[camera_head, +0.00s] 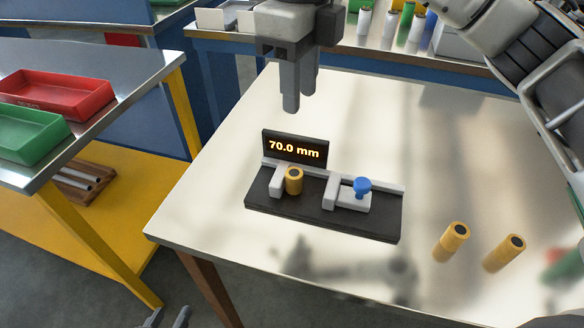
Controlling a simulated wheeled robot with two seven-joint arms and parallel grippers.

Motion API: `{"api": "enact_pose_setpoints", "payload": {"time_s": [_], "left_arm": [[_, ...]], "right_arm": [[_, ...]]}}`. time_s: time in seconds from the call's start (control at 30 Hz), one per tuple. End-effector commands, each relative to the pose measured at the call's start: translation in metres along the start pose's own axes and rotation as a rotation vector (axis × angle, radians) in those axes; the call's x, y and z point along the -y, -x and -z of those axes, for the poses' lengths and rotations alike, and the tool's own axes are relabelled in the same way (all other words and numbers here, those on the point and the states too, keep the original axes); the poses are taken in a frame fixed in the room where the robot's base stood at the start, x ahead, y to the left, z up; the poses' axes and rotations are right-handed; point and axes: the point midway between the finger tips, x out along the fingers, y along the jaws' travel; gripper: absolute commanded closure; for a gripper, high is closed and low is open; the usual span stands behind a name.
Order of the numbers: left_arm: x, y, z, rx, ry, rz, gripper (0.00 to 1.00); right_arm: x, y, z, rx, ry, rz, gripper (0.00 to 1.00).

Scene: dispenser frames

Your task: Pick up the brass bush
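One brass bush (294,182) stands upright on the black gauge fixture (275,205), by a light block below the display. Only the fingertips of my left gripper (168,319) show at the bottom left edge, apart and empty, away from the table.
The display (295,149) reads 70.0 mm. A blue knob (362,187) stands on the fixture's right half. A red tray (60,95) and a green tray (30,137) sit on the left bench. Several cylinders stand on the back bench. The table behind the fixture is clear.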

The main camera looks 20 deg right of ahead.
Motion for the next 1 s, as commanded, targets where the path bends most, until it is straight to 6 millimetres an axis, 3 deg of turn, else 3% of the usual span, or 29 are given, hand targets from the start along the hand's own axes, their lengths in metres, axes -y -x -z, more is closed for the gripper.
{"api": "enact_pose_setpoints", "payload": {"time_s": [0.33, 0.67, 1.0], "left_arm": [[-0.002, -0.001, -0.008, 0.001, 0.019, -0.008, 0.64], [-0.002, 0.001, -0.001, -0.009, 0.017, -0.008, 0.64], [-0.001, -0.001, -0.002, -0.003, 0.008, -0.002, 0.64]], "right_arm": [[-0.002, -0.075, 0.0, -0.002, 0.004, -0.008, 0.68], [-0.003, -0.103, -0.001, 0.0, 0.004, -0.007, 0.68], [-0.005, -0.147, -0.005, 0.0, 0.004, -0.008, 0.68]]}}
